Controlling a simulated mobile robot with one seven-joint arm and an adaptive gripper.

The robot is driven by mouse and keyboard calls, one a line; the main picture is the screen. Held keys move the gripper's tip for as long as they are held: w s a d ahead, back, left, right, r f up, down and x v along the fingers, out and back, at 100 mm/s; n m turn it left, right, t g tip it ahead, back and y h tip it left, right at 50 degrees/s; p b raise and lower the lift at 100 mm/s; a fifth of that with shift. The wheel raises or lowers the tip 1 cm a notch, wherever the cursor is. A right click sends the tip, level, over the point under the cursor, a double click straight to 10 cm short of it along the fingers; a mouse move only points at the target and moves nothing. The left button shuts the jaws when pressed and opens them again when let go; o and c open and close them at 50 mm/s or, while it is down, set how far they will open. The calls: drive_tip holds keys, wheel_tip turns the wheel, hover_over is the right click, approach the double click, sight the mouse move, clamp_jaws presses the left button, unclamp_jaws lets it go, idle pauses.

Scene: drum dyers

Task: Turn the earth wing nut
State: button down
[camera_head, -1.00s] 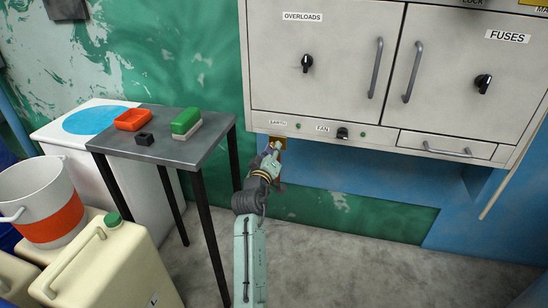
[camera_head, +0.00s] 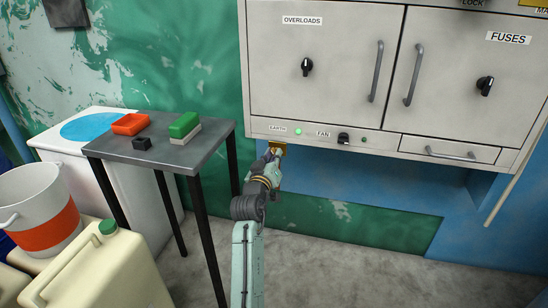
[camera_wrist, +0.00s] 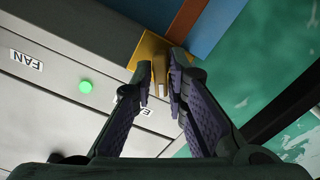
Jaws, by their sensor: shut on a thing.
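The earth wing nut (camera_wrist: 160,72) shows in the wrist view as a narrow brownish piece standing out from a brass plate (camera_wrist: 146,50). My gripper (camera_wrist: 160,94) is shut on it, with one purple-padded finger on each side. In the head view my gripper (camera_head: 273,153) is at the brass plate (camera_head: 279,146), under the EARTH label at the cabinet's lower edge. There the wing nut is mostly hidden by my fingers. A green lamp (camera_head: 298,131) beside the EARTH label is lit; it also shows in the wrist view (camera_wrist: 85,87).
The grey cabinet (camera_head: 330,118) has a fan knob (camera_head: 344,138) and a small drawer (camera_head: 447,149) right of the gripper. A metal side table (camera_head: 165,153) with a red tray and green-topped brush stands to the left. The floor below is clear.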

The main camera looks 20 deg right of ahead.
drive_tip(key=shift+a, duration=0.1)
drive_tip(key=c, duration=1.7)
unclamp_jaws()
drive_tip(key=v, duration=0.7)
drive_tip(key=shift+s+a, duration=0.15)
drive_tip(key=shift+s, duration=0.05)
